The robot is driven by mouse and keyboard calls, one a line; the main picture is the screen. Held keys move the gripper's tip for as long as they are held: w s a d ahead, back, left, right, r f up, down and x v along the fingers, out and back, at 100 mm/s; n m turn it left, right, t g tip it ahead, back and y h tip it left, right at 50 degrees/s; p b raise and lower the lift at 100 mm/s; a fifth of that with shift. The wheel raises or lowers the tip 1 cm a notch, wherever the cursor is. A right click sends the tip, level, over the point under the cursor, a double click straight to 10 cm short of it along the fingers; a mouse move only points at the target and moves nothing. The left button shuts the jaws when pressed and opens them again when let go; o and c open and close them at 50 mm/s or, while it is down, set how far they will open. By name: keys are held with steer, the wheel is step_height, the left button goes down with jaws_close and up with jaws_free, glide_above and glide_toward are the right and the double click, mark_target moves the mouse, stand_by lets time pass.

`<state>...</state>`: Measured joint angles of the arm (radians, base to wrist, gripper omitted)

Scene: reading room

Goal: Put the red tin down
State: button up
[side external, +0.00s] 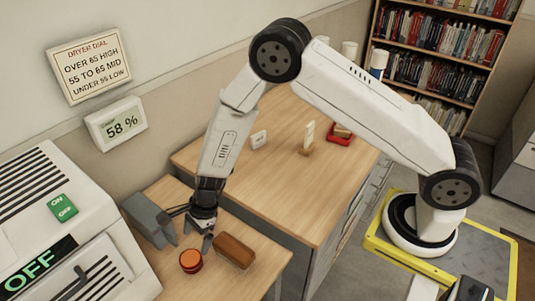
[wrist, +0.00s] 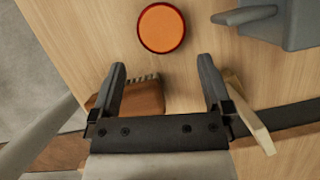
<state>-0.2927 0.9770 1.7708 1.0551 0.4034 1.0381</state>
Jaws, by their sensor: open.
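The red tin (side external: 191,260) is a short round tin with an orange-red top. It stands on the small wooden table, near its front. In the wrist view the tin (wrist: 161,28) is beyond my fingertips, roughly centred between them, with bare wood around it. My gripper (side external: 201,232) is low over the table, just behind the tin in the side view. In the wrist view my gripper (wrist: 163,70) has its fingers spread wide with nothing between their tips. The tin is apart from both fingers.
A brown wooden brush (side external: 234,250) lies right of the tin, close to my gripper. A grey block-like holder (side external: 149,218) stands on the left. A white machine (side external: 50,210) reading OFF borders the table. A wall display (side external: 118,123) reads 58 %, below a dryer dial sign (side external: 91,67).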

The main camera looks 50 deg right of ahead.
mark_target(191, 257)
steer(key=shift+x, duration=0.95)
steer(key=shift+f, duration=0.15)
steer(key=shift+x, duration=2.45)
steer(key=shift+w+d, duration=0.1)
steer(key=c, duration=1.2)
